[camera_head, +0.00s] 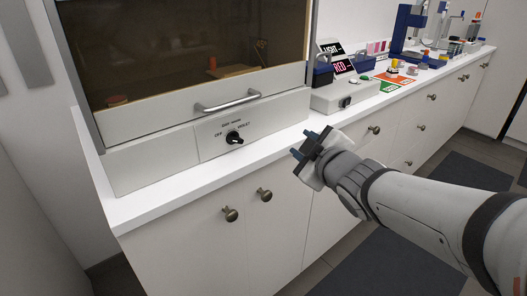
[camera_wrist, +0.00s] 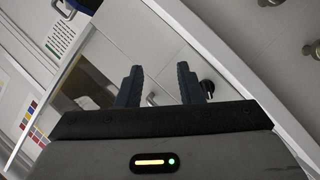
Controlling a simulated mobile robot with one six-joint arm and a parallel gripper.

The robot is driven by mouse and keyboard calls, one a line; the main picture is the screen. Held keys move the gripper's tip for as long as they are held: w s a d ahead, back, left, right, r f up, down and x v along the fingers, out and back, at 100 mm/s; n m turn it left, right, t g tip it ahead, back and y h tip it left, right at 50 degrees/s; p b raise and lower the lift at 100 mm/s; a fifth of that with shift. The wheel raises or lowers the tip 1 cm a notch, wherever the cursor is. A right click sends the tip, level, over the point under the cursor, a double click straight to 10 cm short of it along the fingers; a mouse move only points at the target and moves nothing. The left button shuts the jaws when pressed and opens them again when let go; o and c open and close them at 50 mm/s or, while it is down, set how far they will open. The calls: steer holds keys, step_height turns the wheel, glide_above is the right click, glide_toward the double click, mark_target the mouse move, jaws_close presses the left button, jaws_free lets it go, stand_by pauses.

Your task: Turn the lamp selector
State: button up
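The lamp selector is a black knob (camera_head: 234,137) on the pale front panel (camera_head: 180,148) below the cabinet's glass, with small lettering around it, including "OFF" on its left. A dark knob (camera_wrist: 207,88), seemingly the same one, shows in the wrist view just right of the right finger. My gripper (camera_head: 301,144) is to the right of the knob in the head view, apart from it, in front of the counter edge. In the wrist view my gripper (camera_wrist: 159,68) has its two dark fingers apart with nothing between them.
A metal bar handle (camera_head: 227,103) juts out above the selector. A small white box (camera_head: 345,96) with its own dark knob stands right on the counter (camera_head: 150,205). Round cupboard knobs (camera_head: 230,213) stick out below. Coloured cards and a blue stand (camera_head: 405,30) are farther right.

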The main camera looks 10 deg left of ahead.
mark_target(237, 142)
steer(key=s+a+f+n+g+y+b, duration=0.1)
steer(key=s+a+n+y+b, duration=0.15)
steer(key=a, duration=0.25)
steer(key=s+a+f+n+g+y+b, duration=0.1)
steer(key=a+f+n+y+b, duration=0.1)
steer(key=a+n+y, duration=0.2)
steer(key=x, duration=0.2)
steer(key=b+x, duration=0.1)
steer(key=x, duration=0.4)
steer(key=shift+w+a+r, duration=0.2)
steer(key=shift+w+r, duration=0.15)
steer(key=shift+c, duration=0.5)
jaws_close()
